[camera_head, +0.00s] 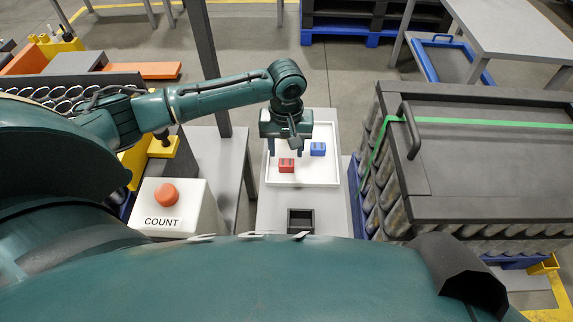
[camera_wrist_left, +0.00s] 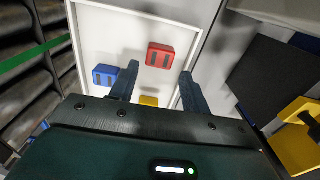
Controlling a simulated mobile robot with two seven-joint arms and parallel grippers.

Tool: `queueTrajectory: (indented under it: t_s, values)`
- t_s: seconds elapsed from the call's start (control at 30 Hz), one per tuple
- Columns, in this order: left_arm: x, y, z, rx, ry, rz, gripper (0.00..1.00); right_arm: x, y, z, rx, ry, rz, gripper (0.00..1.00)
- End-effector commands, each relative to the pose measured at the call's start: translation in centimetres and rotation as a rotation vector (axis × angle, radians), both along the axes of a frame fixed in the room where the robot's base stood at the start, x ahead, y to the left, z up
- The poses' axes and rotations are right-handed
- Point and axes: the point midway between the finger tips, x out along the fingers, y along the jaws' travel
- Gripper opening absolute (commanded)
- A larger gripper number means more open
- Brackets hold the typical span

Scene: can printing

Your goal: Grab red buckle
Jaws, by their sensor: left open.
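The red buckle (camera_head: 286,165) lies in a white tray (camera_head: 325,178) on a narrow table. In the left wrist view the red buckle (camera_wrist_left: 160,56) shows ahead of my fingers, between their lines and apart from both. A blue buckle (camera_head: 318,149) lies beside it in the tray; it also shows in the left wrist view (camera_wrist_left: 105,75), left of the fingers. A yellow piece (camera_wrist_left: 149,101) is partly hidden behind the gripper body. My left gripper (camera_head: 286,152) is open and empty, above the tray near the red buckle. My right gripper is not in view.
A small dark box (camera_head: 300,221) stands on the near part of the table. A white box with a red button, marked COUNT (camera_head: 166,208), stands to the left. A dark rack of cans with a handle (camera_head: 480,150) stands close on the right.

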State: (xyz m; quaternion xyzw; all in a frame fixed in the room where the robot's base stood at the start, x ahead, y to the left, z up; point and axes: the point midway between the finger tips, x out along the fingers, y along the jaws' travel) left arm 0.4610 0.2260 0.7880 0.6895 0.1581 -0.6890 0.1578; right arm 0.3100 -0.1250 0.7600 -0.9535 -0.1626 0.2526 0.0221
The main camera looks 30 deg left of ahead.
Motion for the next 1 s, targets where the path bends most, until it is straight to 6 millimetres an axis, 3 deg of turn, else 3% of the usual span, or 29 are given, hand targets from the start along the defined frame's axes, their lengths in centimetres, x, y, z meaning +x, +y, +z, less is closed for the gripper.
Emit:
queueTrajectory:
  t_s: [0.2,0.53,0.93,1.0]
  values:
    - [-0.3,-0.2,-3.5,0.0,0.002,-0.001,0.47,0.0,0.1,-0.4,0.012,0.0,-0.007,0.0]
    - [-0.3,-0.2,-4.2,0.0,0.0,-0.001,0.47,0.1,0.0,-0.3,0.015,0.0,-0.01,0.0]
    - [-0.3,-0.2,-4.1,0.0,0.0,-0.001,0.15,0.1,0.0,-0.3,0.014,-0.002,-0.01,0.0]
    - [-0.3,-0.2,-4.1,0.0,0.0,-0.001,0.14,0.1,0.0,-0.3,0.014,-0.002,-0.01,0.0]
